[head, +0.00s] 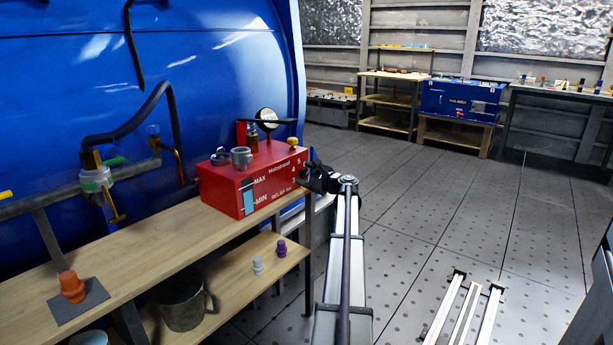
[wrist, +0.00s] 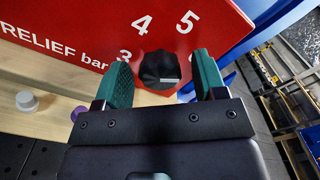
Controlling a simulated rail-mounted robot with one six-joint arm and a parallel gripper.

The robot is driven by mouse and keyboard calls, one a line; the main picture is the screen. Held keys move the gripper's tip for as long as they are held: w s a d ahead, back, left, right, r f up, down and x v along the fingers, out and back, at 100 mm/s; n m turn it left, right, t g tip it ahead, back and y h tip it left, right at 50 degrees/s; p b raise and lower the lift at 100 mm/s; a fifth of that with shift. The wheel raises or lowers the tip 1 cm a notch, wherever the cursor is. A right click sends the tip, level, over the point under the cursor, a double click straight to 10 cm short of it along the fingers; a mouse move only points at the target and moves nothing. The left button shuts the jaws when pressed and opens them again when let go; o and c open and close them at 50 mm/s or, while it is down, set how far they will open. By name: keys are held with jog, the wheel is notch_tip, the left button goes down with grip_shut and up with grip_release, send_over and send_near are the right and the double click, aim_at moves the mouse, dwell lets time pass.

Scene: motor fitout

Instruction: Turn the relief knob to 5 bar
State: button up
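The red hydraulic unit (head: 225,190) stands on the wooden bench, its front marked MAX, MIN and RELIEF. In the wrist view its red face (wrist: 90,25) shows "RELIEF bar" and the numbers 3, 4 and 5. The black relief knob (wrist: 159,68) sits on this face below the 4 and 5. A small pale mark shows on its lower right side; I cannot tell exactly which number it points to. My gripper (wrist: 162,62) is open, one green-padded finger left and one right of the knob, with gaps on both sides. In the head view my gripper (head: 320,180) is at the unit's right end, hiding the knob.
The wooden bench (head: 140,240) carries an orange fitting (head: 71,287) on a grey mat. A metal mug (head: 183,304), a white fitting (head: 258,265) and a purple fitting (head: 281,248) stand on its lower shelf. A pressure gauge (head: 267,117) rises from the unit. Open floor lies right.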

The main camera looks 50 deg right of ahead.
jog(key=c, duration=0.9)
jog(key=shift+n, duration=0.4)
jog(key=n, duration=0.5)
jog(key=shift+n, duration=0.3)
jog(key=n, duration=0.5)
jog(key=shift+n, duration=0.3)
jog(key=o, duration=0.9)
jog(key=shift+o, duration=0.2)
